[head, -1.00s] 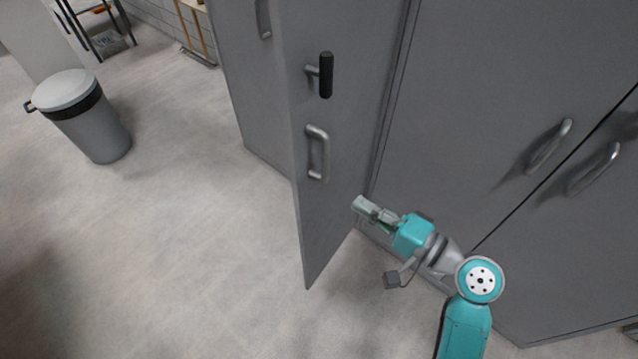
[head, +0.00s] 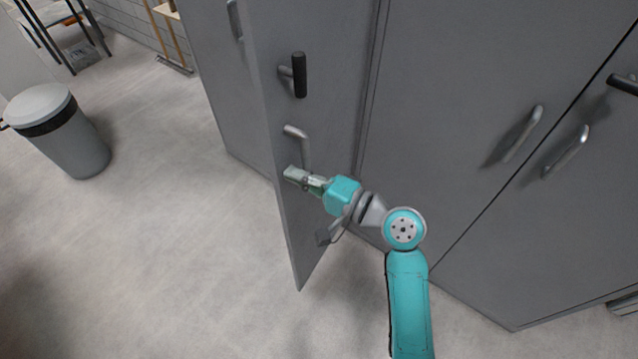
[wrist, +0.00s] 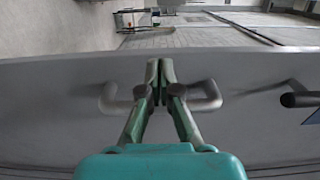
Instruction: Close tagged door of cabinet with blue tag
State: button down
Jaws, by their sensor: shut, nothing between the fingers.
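The grey cabinet door (head: 325,110) stands open, swung out from the cabinet front. Its face carries a black-gripped handle (head: 299,75) and, below it, a silver D-shaped handle (head: 303,145). My gripper (head: 290,174) is shut and empty, in front of the door face at the lower end of the silver handle. In the wrist view the shut fingertips (wrist: 160,66) overlap the middle of the silver handle (wrist: 113,103). I cannot tell whether they touch the door. A piece of a blue tag (wrist: 312,116) shows at the right edge, beside the black handle (wrist: 300,99).
Closed grey cabinet doors (head: 455,90) with silver handles (head: 566,152) stand to the right. A grey bin (head: 70,140) with a pale lid stands at the left. The floor (head: 180,250) left of the open door is clear.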

jog(key=shift+x, duration=1.1)
